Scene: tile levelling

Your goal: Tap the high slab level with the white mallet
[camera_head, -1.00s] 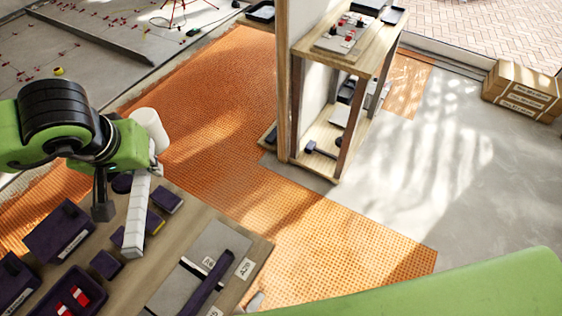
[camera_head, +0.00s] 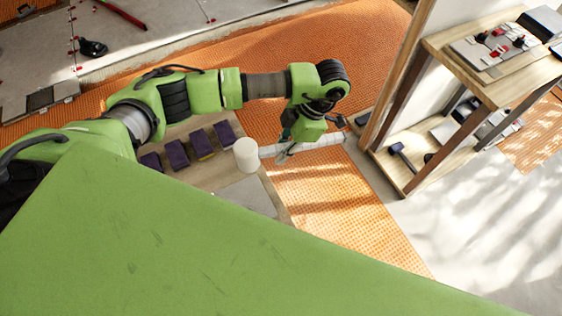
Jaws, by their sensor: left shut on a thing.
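The white mallet has a rounded head (camera_head: 247,155) and a pale handle (camera_head: 328,140) that lies roughly level across the picture. My left gripper (camera_head: 286,149) is shut on the mallet and holds it above the corner of the wooden bench and the orange floor mat. The fingers are small and partly hidden by my wrist. My right gripper is not in view. I cannot tell the high slab among the things in view.
The bench (camera_head: 215,180) carries several dark purple boxes (camera_head: 201,143). A wooden shelf unit (camera_head: 470,75) with tools stands at the right. Orange matting (camera_head: 335,190) covers the middle floor. Grey slabs (camera_head: 40,99) lie at the far left. My own green body part covers the lower front.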

